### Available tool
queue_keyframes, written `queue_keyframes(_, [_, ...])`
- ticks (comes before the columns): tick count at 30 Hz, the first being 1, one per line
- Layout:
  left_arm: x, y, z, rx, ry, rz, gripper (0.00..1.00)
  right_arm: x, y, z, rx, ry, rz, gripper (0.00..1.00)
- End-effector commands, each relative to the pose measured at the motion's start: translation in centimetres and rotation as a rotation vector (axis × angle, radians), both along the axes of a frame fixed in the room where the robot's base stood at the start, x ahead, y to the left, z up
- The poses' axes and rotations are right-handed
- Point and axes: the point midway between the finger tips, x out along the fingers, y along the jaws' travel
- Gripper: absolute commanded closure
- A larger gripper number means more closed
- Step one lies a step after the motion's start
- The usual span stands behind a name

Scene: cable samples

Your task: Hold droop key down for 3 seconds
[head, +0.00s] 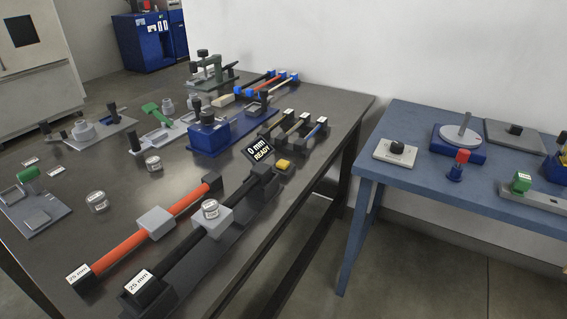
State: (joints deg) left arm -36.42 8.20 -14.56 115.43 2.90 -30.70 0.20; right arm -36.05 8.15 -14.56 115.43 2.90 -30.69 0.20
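A small display (259,151) reading "0 mm READY" stands near the table's right edge. A yellow key (284,164) on a dark base sits just right of it; it looks unpressed, and whether it is the droop key is not labelled legibly. A black cable sample (181,248) runs from a block marked "25 mm" up to a dark holder below the display. A grey block with a small round labelled weight (211,209) sits on this cable. Neither of my grippers shows in the head view.
An orange cable (130,245) with a grey block lies left of the black one. Several fixtures, including a blue one (208,136), crowd the dark table's (330,108) back. A blue table (420,190) with more devices stands right, across a floor gap.

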Motion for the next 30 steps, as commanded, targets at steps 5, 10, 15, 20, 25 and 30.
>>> queue_keyframes(5, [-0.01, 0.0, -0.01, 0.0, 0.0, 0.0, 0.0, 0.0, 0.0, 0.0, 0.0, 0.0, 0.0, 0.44])
queue_keyframes(10, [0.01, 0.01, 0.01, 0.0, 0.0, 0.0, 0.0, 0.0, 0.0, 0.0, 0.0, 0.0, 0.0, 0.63])
queue_keyframes(15, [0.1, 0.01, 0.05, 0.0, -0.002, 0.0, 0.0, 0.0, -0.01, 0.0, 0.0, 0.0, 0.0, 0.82])
queue_keyframes(20, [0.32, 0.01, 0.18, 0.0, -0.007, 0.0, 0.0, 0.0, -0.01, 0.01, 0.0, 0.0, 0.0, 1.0])
queue_keyframes(25, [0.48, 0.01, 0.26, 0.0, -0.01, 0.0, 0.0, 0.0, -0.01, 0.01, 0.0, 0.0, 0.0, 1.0])
queue_keyframes(30, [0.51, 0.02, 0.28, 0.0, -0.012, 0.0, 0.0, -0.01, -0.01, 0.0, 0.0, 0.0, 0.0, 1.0])
